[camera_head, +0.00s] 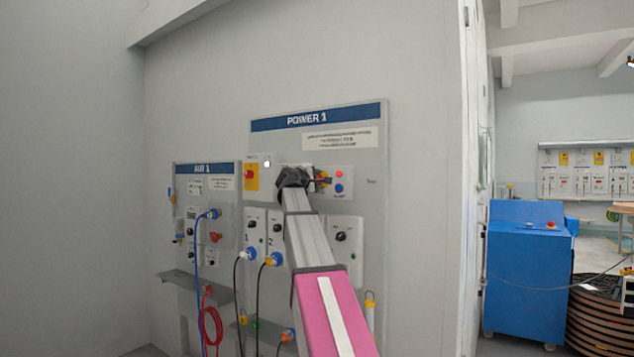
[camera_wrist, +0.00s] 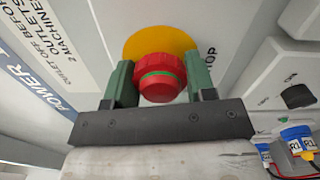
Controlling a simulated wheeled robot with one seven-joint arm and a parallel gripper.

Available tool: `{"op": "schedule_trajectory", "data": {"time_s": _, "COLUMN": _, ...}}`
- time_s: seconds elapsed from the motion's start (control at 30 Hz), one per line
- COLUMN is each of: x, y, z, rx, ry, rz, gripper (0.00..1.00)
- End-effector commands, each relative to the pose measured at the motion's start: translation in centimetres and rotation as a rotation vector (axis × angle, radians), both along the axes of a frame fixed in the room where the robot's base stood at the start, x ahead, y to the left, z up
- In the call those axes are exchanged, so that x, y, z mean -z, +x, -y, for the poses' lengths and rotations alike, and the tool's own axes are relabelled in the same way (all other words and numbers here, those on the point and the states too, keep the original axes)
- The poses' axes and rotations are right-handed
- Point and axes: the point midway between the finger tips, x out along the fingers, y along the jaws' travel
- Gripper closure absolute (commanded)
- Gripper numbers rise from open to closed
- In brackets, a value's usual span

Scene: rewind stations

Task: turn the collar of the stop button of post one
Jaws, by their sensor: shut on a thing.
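The stop button (camera_wrist: 160,88) is in the wrist view, with a red ridged collar (camera_wrist: 159,63) and a green line round it, on a yellow disc (camera_wrist: 150,43). My gripper (camera_wrist: 160,82) has one green finger on each side of the button and is shut on its collar. In the head view my gripper (camera_head: 318,181) reaches the upper part of the POWER 1 board (camera_head: 375,150). There the arm's end and gripper largely hide the stop button. How far the collar is turned cannot be told.
Right of the gripper, a small box carries a red button (camera_head: 339,174) and a blue button (camera_head: 339,188). Below are outlet boxes with black knobs and blue plugs (camera_head: 274,259) with hanging cables. The AIR 1 board (camera_head: 182,215) stands left. A blue cabinet (camera_head: 527,270) stands far right.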

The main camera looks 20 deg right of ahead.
Motion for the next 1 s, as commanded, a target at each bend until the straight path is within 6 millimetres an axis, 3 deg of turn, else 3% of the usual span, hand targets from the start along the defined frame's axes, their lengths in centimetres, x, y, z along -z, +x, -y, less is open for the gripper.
{"op": "schedule_trajectory", "data": {"time_s": 0.57, "x": 0.09, "y": -0.06, "z": 0.0, "rx": 0.0, "ry": 0.025, "rz": 0.031, "gripper": 0.73}}
{"op": "schedule_trajectory", "data": {"time_s": 0.6, "x": 0.1, "y": -0.08, "z": -0.01, "rx": 0.0, "ry": 0.025, "rz": 0.03, "gripper": 0.4}}
{"op": "schedule_trajectory", "data": {"time_s": 0.67, "x": 0.09, "y": -0.06, "z": 0.0, "rx": 0.0, "ry": 0.025, "rz": 0.03, "gripper": 0.24}}
{"op": "schedule_trajectory", "data": {"time_s": 1.0, "x": 0.06, "y": -0.24, "z": -0.28, "rx": -0.001, "ry": 0.022, "rz": 0.031, "gripper": 0.24}}
